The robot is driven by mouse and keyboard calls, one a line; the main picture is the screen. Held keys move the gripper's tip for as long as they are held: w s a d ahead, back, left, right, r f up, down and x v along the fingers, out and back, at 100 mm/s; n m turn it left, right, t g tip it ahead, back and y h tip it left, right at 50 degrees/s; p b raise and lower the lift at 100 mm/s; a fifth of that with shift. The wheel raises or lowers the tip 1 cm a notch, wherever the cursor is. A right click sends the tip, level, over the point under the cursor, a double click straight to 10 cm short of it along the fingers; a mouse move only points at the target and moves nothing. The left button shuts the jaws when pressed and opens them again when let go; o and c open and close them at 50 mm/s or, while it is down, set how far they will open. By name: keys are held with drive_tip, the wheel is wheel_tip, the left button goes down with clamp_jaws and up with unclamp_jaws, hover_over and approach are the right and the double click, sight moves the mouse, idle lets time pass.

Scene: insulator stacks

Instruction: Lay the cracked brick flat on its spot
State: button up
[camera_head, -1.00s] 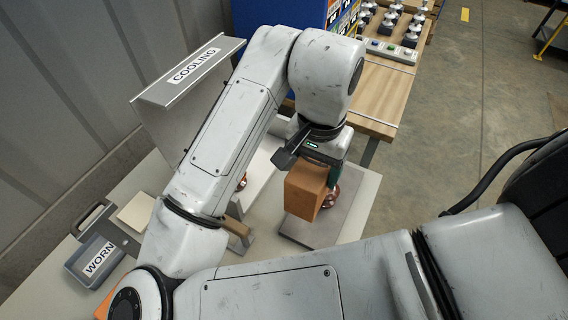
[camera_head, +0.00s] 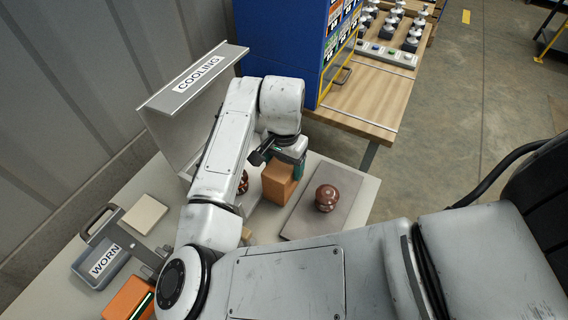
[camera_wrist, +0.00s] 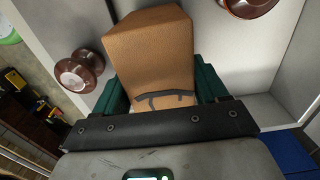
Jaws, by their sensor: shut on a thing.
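The brick (camera_head: 278,183) is a plain orange-brown block. My gripper (camera_wrist: 160,90) is shut on it, with a green finger on each side, and in the wrist view the brick (camera_wrist: 150,50) shows a dark crack line close to the jaws. In the head view the brick hangs below my wrist, just left of the grey board; whether it touches the table there I cannot tell. Its spot cannot be made out for certain. A grey bay with a COOLING sign (camera_head: 198,74) stands left of and behind the brick, partly hidden by my arm.
A brown insulator (camera_head: 327,198) stands on the grey board (camera_head: 318,223) to the brick's right. Another insulator (camera_head: 243,182) is half hidden behind my arm. A WORN tray (camera_head: 97,266) and a pale block (camera_head: 145,214) lie at left. A blue cabinet (camera_head: 280,40) stands behind.

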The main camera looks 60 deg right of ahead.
drive_tip(key=shift+f, duration=0.4)
drive_tip(key=shift+f, duration=0.1)
drive_tip(key=o, duration=1.4)
wheel_tip(320, 180, up, 12)
drive_tip(key=b, duration=0.1)
drive_tip(key=shift+b, duration=0.3)
